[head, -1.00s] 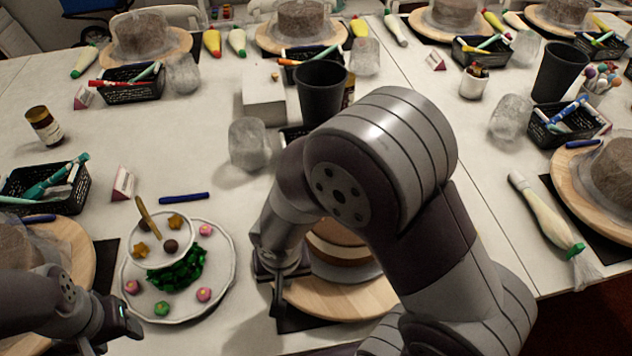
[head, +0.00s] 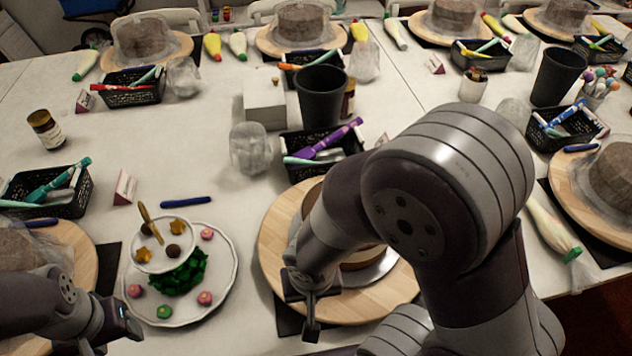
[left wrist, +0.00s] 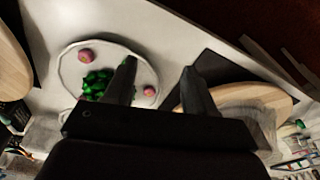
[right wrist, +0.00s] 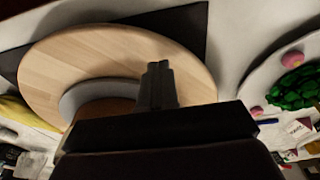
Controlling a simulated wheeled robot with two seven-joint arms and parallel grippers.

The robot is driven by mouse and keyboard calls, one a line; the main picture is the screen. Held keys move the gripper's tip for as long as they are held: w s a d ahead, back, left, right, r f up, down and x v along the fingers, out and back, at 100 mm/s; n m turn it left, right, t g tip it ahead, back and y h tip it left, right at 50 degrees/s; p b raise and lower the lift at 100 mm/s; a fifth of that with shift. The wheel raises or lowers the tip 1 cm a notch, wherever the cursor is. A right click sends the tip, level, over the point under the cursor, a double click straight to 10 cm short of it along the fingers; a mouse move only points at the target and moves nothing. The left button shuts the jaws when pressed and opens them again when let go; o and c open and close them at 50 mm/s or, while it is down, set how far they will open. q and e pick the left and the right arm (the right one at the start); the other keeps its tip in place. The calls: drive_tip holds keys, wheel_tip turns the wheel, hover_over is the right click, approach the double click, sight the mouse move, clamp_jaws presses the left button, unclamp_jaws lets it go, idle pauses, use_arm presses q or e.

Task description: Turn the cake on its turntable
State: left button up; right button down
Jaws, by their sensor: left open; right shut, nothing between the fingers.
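The cake (head: 362,257), with brown and cream layers, sits on a grey board on a round wooden turntable (head: 274,232) in the middle of the head view. My right arm hides much of it. My right gripper (head: 311,326) is shut and empty at the near-left part of the turntable. In the right wrist view its closed fingers (right wrist: 158,72) show over the wood of the turntable (right wrist: 95,50), beside the grey board; I cannot tell whether they touch. My left gripper (head: 118,334) is open and empty at lower left; its spread fingers (left wrist: 158,75) show in the left wrist view.
A blue pen (head: 186,202) lies behind the plate.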

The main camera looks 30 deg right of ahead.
drive_tip(key=shift+r, duration=0.65)
drive_tip(key=shift+f, duration=0.15)
drive_tip(key=shift+w+a, duration=0.2)
drive_tip(key=shift+w, duration=0.1)
drive_tip(key=w+a, duration=0.1)
drive_tip(key=w, duration=0.1)
drive_tip(key=w+a, duration=0.2)
drive_tip(key=w, duration=0.1)
drive_tip(key=w+a, duration=0.1)
drive_tip(key=w, duration=0.1)
drive_tip(key=shift+w+a, duration=0.25)
drive_tip(key=shift+w, duration=0.1)
drive_tip(key=shift+w+a, duration=0.1)
drive_tip(key=shift+w, duration=0.2)
drive_tip(key=w, duration=0.1)
drive_tip(key=w+d+p, duration=0.1)
drive_tip(key=w, duration=0.1)
drive_tip(key=shift+w+d+r, duration=0.25)
drive_tip(key=shift+w+r, duration=0.05)
drive_tip(key=shift+w, duration=0.1)
drive_tip(key=w, duration=0.1)
drive_tip(key=w+d+p, duration=0.1)
drive_tip(key=w, duration=0.3)
drive_tip(key=shift+w+d+f, duration=0.2)
drive_tip(key=shift+f, duration=0.15)
use_arm(q)
wheel_tip(320, 180, up, 3)
drive_tip(key=shift+r, duration=0.1)
use_arm(e)
drive_tip(key=shift+s, duration=0.1)
